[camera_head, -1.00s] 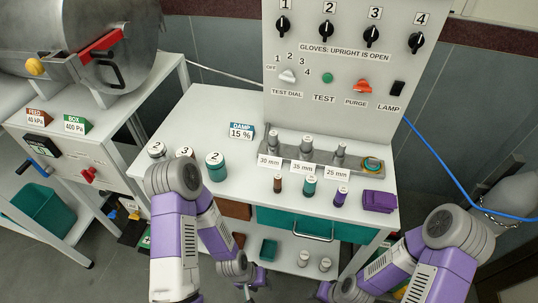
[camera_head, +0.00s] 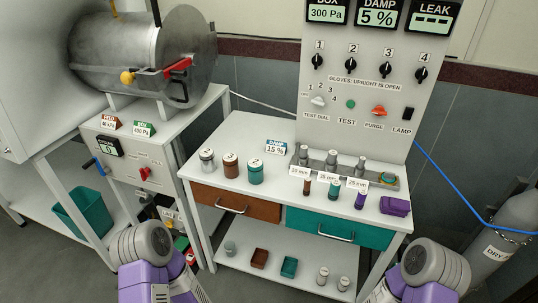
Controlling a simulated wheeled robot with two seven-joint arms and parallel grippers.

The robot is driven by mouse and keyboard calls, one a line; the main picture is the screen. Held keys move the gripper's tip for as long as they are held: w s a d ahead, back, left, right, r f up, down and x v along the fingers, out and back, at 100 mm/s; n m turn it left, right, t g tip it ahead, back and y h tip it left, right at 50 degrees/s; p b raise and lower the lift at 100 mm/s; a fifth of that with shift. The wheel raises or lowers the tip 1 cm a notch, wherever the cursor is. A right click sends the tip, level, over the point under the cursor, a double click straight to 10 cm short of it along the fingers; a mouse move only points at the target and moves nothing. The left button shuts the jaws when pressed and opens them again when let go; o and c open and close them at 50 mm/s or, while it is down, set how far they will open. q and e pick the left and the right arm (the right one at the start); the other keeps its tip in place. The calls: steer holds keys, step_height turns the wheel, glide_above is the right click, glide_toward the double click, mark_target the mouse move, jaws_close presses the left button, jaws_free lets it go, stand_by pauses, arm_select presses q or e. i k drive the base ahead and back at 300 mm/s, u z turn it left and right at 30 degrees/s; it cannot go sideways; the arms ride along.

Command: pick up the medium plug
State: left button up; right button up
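Three small capped cylinders stand upright in a row near the front right of the white bench top: a brown one (camera_head: 307,187), a teal one (camera_head: 334,189) and a purple one (camera_head: 360,198). Behind them a grey rack (camera_head: 378,178) holds grey posts with pale tops, above labels of 30 mm (camera_head: 300,171), 35 mm (camera_head: 328,177) and 25 mm (camera_head: 357,184). The teal cylinder looks widest; I cannot tell for certain which piece is the medium plug. Both my grippers are out of view; only arm links show at the bottom edge.
Three numbered jars stand on the bench left, the teal one (camera_head: 256,171) nearest the rack. A purple block (camera_head: 395,206) lies at the right edge. The brown drawer (camera_head: 235,206) and teal drawer (camera_head: 340,230) are shut. Small cups and trays occupy the lower shelf.

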mark_target(304, 154)
steer(key=u, duration=0.7)
steer(key=i, duration=0.5)
